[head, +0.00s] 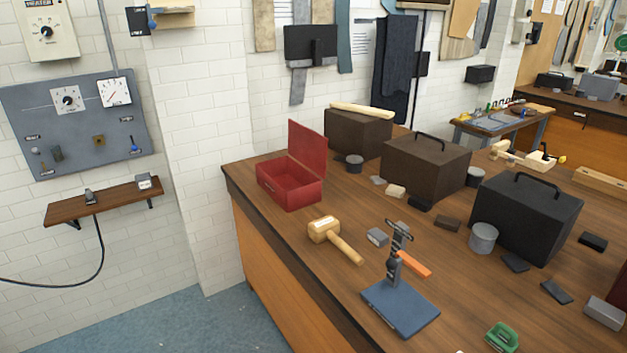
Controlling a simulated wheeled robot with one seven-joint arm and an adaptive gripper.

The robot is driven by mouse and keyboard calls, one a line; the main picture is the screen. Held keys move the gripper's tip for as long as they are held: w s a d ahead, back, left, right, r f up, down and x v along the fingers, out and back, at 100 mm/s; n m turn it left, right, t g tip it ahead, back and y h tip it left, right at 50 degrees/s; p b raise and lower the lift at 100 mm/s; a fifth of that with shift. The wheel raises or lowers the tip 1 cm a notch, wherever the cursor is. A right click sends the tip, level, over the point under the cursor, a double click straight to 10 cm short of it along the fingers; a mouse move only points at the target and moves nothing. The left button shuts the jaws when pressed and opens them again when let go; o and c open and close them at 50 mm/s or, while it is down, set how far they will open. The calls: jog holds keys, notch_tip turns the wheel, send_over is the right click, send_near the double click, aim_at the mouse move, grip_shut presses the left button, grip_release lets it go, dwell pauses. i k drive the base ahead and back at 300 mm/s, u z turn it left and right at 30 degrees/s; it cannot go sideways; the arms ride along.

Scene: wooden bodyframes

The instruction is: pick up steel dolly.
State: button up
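A small grey metal-looking block (377,237) lies on the wooden workbench (330,265), between a wooden mallet and a blue-based stand. A larger grey block (605,313) lies at the bench's lower right. Either could be the steel dolly; I cannot tell which. Several small dark flat pieces also lie on the bench, such as one (515,263) in front of the black box. My gripper is not in this view.
The wooden mallet (336,238) and the stand (400,306) flank the small block. An open red box (291,181), a brown box (425,167), a black box (526,217), a grey can (483,238) and a green item (502,337) are around. The bench's left front is clear.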

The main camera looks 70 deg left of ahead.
aim_at(375, 235)
jog(key=u, duration=1.8)
